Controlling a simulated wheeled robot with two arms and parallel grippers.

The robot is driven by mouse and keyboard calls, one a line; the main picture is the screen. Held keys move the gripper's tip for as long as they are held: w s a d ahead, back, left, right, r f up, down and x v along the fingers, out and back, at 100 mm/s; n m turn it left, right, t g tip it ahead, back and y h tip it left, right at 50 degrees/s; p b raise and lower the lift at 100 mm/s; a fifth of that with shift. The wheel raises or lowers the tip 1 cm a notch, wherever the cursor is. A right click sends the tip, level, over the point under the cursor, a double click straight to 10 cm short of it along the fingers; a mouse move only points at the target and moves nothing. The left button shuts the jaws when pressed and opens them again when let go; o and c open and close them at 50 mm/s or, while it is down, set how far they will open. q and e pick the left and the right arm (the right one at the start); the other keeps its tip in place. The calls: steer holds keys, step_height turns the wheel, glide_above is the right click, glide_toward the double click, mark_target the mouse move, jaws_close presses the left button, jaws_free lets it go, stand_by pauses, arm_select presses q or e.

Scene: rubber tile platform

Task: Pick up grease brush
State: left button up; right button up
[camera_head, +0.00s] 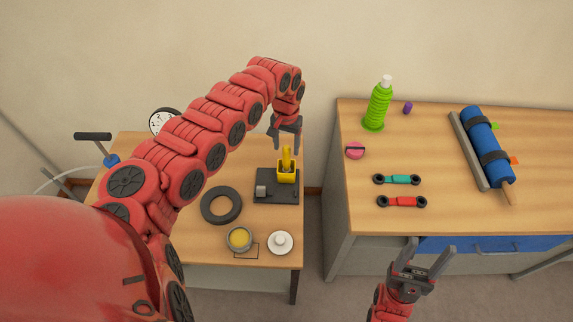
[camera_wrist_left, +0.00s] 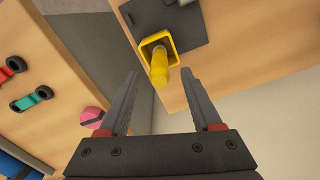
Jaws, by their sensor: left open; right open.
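The likely grease brush (camera_head: 286,157) stands upright in a small yellow holder (camera_head: 287,177) on a dark plate on the left table. Only its yellow handle shows; any bristles are hidden in the holder. In the left wrist view the handle (camera_wrist_left: 159,68) rises from the yellow holder (camera_wrist_left: 148,46), beyond the fingertips and between their lines. My left gripper (camera_head: 287,128) is open and empty, above and just behind the handle, pointing down. It also shows in the left wrist view (camera_wrist_left: 158,80). My right gripper (camera_head: 428,252) is open and empty in front of the right workbench.
The left table holds a black ring (camera_head: 221,190), a bowl of yellow grease (camera_head: 239,224) and a white lid (camera_head: 280,257). The right workbench (camera_head: 350,216) carries a green bottle (camera_head: 377,108), two small links and a blue roll (camera_head: 483,132). A gap separates the tables.

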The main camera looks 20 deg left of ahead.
mark_target(286, 156)
arm_select(q)
steer(key=shift+d+f+p, duration=0.1)
steer(key=shift+f+p, duration=0.2)
step_height(286, 156, down, 4)
steer(key=shift+s+r+p, duration=0.1)
steer(key=shift+p, duration=0.55)
steer(key=shift+f, duration=0.35)
jaws_close()
